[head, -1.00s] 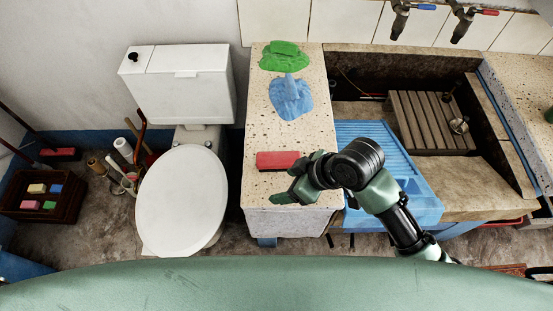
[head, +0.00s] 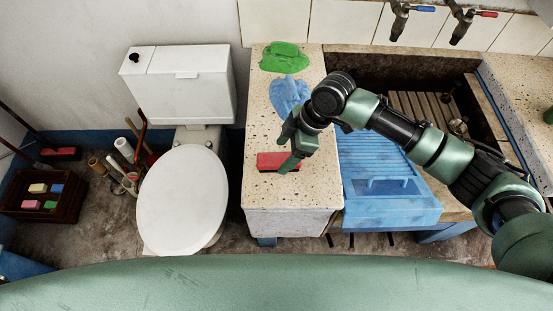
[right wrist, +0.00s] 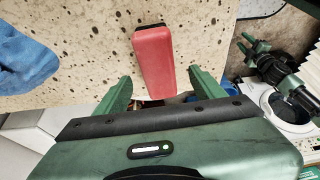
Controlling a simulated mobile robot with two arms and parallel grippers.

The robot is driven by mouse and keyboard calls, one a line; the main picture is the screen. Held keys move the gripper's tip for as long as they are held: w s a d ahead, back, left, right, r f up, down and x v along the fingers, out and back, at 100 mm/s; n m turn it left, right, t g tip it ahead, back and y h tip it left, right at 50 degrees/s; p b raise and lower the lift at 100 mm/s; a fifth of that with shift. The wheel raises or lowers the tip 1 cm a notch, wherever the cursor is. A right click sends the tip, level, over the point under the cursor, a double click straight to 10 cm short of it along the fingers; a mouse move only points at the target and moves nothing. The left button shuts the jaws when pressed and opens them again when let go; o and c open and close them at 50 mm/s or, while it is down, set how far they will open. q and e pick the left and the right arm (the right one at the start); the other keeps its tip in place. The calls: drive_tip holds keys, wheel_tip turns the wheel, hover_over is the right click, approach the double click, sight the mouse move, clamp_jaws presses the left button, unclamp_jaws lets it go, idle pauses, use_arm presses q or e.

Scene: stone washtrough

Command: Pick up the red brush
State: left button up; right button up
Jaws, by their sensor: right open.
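The red brush (head: 268,161) lies on the speckled stone counter, near its front end. In the right wrist view the brush (right wrist: 152,62) is a red block with a dark far edge, lying ahead of and between the fingers. My right gripper (head: 286,150) is open and empty, above the counter at the brush's right part. One finger overlaps the brush in the head view. In the right wrist view both fingers (right wrist: 162,88) stand wide apart. A green and black gripper, apparently my left (right wrist: 256,48), shows small at the right there; its opening is unclear.
A blue cloth (head: 288,93) and a green cloth (head: 285,57) lie farther back on the counter (head: 256,200). A blue ribbed board (head: 372,160) is to the right by the stone trough. A toilet (head: 182,200) stands to the left.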

sight(279, 158)
drive_tip(key=x, duration=0.3)
drive_tip(key=shift+w+a+f+p, duration=0.1)
drive_tip(key=shift+a+f+p, duration=0.1)
drive_tip(key=shift+p, duration=0.15)
drive_tip(key=shift+f, duration=0.2)
drive_tip(key=shift+f, duration=0.25)
clamp_jaws()
drive_tip(key=shift+r, duration=0.1)
wheel_tip(279, 158, up, 20)
drive_tip(key=b, duration=0.2)
drive_tip(key=shift+r, duration=0.2)
idle(0.3)
